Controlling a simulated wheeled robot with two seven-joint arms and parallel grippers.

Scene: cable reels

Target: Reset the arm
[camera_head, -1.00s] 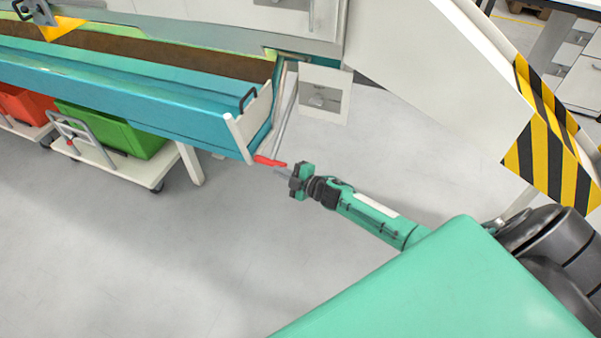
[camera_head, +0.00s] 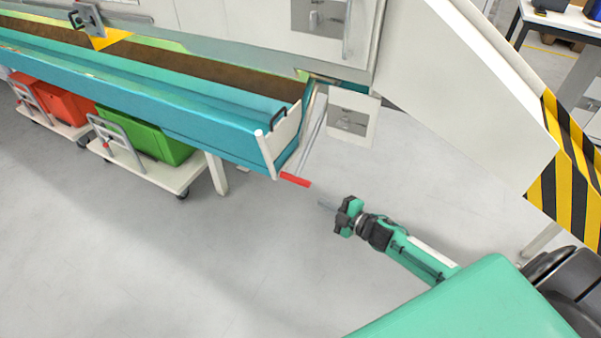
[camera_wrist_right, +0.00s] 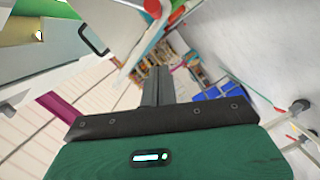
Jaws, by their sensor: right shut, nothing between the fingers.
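My right gripper (camera_head: 327,204) is shut and empty, held out over open floor in the head view. Its closed fingers also show in the right wrist view (camera_wrist_right: 158,85). It points toward the red handle (camera_head: 295,180) at the lower end corner of the long teal trough, with a clear gap between them. In the right wrist view a round red end (camera_wrist_right: 153,7) shows at the top, beyond the fingertips. My right arm is green and black and comes in from the lower right. My left gripper is not in view.
The teal trough (camera_head: 150,100) runs along the machine at the upper left. Carts with a green bin (camera_head: 150,138) and an orange bin (camera_head: 55,102) stand under it. A yellow-black striped guard (camera_head: 563,195) is at the right. The floor (camera_head: 230,270) in front is clear.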

